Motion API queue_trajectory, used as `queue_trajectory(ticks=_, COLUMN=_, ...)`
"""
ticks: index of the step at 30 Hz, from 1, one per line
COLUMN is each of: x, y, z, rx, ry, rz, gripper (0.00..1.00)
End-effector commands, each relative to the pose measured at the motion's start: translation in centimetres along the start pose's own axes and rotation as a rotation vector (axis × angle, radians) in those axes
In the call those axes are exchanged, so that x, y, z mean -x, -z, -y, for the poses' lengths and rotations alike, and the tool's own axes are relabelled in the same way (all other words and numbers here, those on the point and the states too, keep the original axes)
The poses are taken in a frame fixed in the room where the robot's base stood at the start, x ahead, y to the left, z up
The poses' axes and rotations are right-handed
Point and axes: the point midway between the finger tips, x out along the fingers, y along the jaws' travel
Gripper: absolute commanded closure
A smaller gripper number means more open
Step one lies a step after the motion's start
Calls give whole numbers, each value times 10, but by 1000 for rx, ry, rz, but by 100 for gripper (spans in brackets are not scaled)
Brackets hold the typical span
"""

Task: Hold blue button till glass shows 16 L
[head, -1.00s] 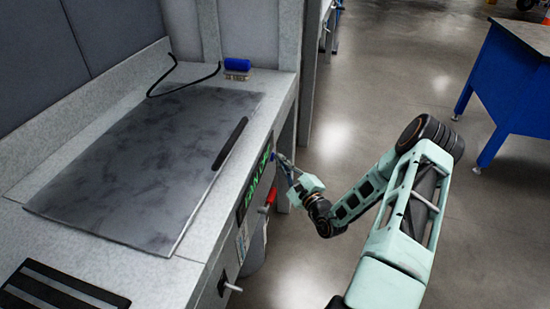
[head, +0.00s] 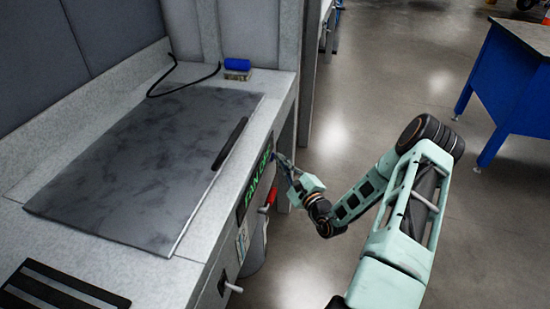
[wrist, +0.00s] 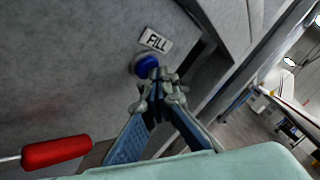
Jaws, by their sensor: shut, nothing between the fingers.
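The blue button (wrist: 146,64) is round and sits on the grey front panel under a FILL label (wrist: 155,40) in the wrist view. My gripper (wrist: 158,76) is shut and empty, with its tips at the button's lower right edge. They overlap it in the picture; I cannot tell whether the button is pressed in. In the head view my gripper (head: 280,157) is at the bench's front face, beside a dark display with green characters (head: 258,178). The characters are too small and slanted to read surely. I cannot make out a glass or a litre reading.
A red-handled lever (wrist: 56,152) sticks out at the lower left of the wrist view. The bench top carries a grey plate (head: 150,165) with a black handle, and a blue brush (head: 238,66). A blue table (head: 508,95) stands right across open floor.

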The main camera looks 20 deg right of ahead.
Motion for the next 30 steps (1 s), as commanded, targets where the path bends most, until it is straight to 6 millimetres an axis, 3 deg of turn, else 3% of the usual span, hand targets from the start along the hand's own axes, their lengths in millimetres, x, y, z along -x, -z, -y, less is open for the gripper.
queue_trajectory(ticks=30, x=13, y=10, z=10, rx=1, ry=0, rz=0, gripper=100)
